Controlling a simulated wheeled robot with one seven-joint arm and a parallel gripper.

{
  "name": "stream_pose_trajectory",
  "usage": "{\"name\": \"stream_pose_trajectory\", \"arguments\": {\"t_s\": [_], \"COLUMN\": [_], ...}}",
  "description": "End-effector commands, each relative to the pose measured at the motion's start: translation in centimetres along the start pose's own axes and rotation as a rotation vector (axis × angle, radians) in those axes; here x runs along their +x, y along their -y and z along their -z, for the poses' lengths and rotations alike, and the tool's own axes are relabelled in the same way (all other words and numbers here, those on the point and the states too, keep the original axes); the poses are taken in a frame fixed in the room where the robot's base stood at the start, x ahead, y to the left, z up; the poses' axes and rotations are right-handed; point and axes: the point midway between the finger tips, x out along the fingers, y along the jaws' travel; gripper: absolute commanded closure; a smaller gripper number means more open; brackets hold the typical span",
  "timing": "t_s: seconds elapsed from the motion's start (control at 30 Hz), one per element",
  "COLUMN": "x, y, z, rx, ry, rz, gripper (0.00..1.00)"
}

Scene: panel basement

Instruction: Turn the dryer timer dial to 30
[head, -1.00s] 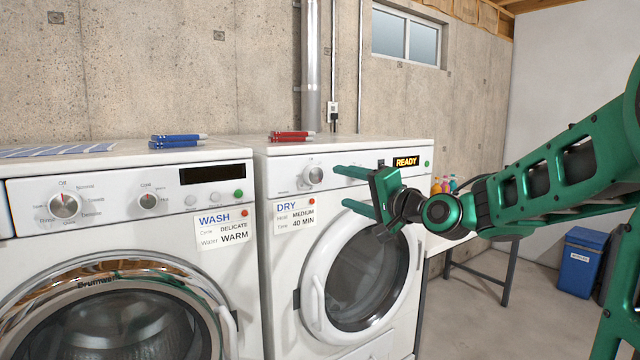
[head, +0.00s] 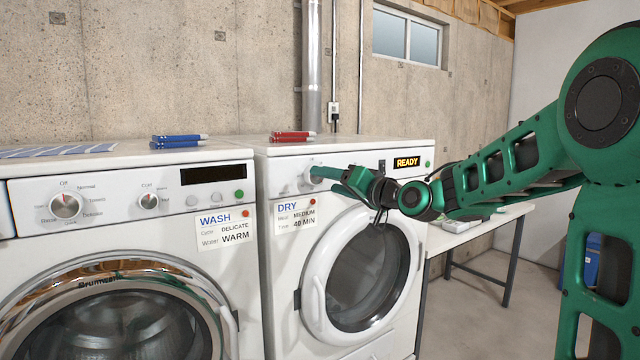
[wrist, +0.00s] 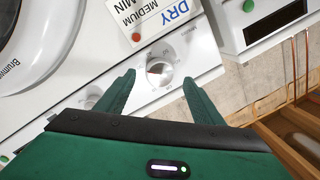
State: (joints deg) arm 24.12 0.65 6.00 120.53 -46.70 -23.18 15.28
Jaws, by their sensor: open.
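The dryer (head: 290,250) is white, with READY lit on its display (head: 407,162). In the wrist view a round white dial (wrist: 159,70) with a reddish pointer mark sits on its panel, between my gripper's fingertips (wrist: 160,80). "Minutes" lettering shows beside it; I cannot read the dial's setting. In the head view my gripper (head: 328,178) reaches in from the right, at the dial (head: 314,178), which one finger partly covers. My gripper is open, one finger on each side of the dial; I cannot tell whether they touch it.
A note on the dryer (head: 294,217) reads DRY, MEDIUM, 40 MIN. Another dial (wrist: 91,97) shows partly beside a finger in the wrist view. The washer (head: 120,215) stands to the left.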

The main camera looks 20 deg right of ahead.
Motion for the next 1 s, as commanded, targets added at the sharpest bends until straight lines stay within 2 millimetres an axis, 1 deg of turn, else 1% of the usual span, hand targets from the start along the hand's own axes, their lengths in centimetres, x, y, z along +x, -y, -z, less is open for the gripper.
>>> {"name": "stream_pose_trajectory", "arguments": {"t_s": [0.03, 0.1, 0.23, 0.4, 0.63, 0.67, 0.7, 0.77, 0.8, 1.0], "x": [0.8, 1.8, 2.9, 3.5, 3.5, 3.5, 3.5, 3.5, 3.5, 3.5], "y": [0.0, 0.0, 0.0, 0.0, 0.0, 0.0, 0.0, 0.0, 0.0, -0.1], "z": [0.0, 0.0, 0.0, 0.0, 0.0, 0.0, 0.0, 0.0, 0.0, 0.0], "rx": [0.0, 0.001, 0.0, 0.001, 0.001, 0.001, 0.001, 0.001, 0.001, -0.021], "ry": [0.0, 0.0, -0.001, -0.001, -0.001, -0.001, -0.001, -0.001, -0.001, 0.001], "rz": [0.001, 0.002, 0.001, 0.0, -0.001, -0.001, -0.001, -0.001, -0.001, -0.003], "gripper": [0.39, 0.39, 0.39, 0.39, 0.39, 0.46, 0.55, 0.7, 0.79, 0.8]}}
